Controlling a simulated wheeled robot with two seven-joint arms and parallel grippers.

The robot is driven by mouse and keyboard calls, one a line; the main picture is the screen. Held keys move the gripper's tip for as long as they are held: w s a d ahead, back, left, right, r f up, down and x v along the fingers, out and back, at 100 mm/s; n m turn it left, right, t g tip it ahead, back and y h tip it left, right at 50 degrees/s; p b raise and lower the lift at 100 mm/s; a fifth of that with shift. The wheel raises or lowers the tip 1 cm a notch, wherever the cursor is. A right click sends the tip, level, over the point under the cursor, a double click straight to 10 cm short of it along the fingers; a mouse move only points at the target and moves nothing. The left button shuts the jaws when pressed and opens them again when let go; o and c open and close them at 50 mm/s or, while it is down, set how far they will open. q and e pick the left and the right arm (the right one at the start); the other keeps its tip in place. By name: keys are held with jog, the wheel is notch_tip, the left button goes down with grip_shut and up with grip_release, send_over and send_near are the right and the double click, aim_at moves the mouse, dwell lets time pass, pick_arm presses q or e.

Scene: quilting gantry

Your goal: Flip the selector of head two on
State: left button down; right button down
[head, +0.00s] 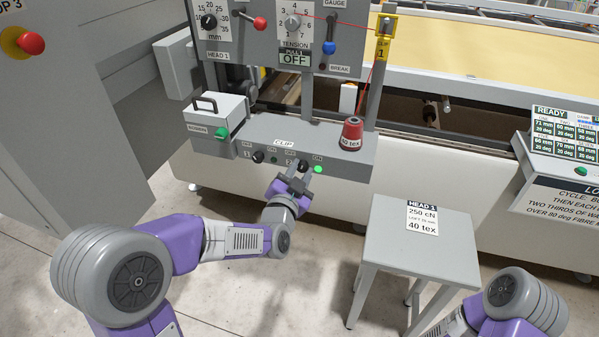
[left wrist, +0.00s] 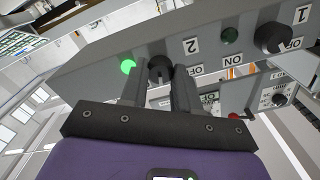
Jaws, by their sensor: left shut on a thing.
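The selector of head two is a dark knob (head: 303,166) on the front of the grey clip box (head: 340,172), right of the numeral 2. In the left wrist view the knob (left wrist: 160,66) stands between the fingertips of my left gripper (left wrist: 160,80). My left gripper (head: 296,180) is shut on this knob, reaching it from below and in front. Which mark the knob points to is hard to tell. The green lamp (head: 318,169) beside it is lit, also in the left wrist view (left wrist: 128,67). My right gripper is out of view.
The selector of head one (left wrist: 273,38) is left of head two's in the head view; its lamp (left wrist: 230,35) is dark. A red thread cone (head: 351,134) stands on the box. A grey stool (head: 410,240) with a label card stands to the right.

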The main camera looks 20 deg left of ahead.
pick_arm(q)
jog(key=shift+m, duration=1.6)
jog(key=c, duration=0.8)
grip_release()
jog(key=s+p, duration=0.1)
jog(key=s, duration=0.6)
jog(key=shift+s+a, duration=0.1)
jog(key=shift+s, duration=0.2)
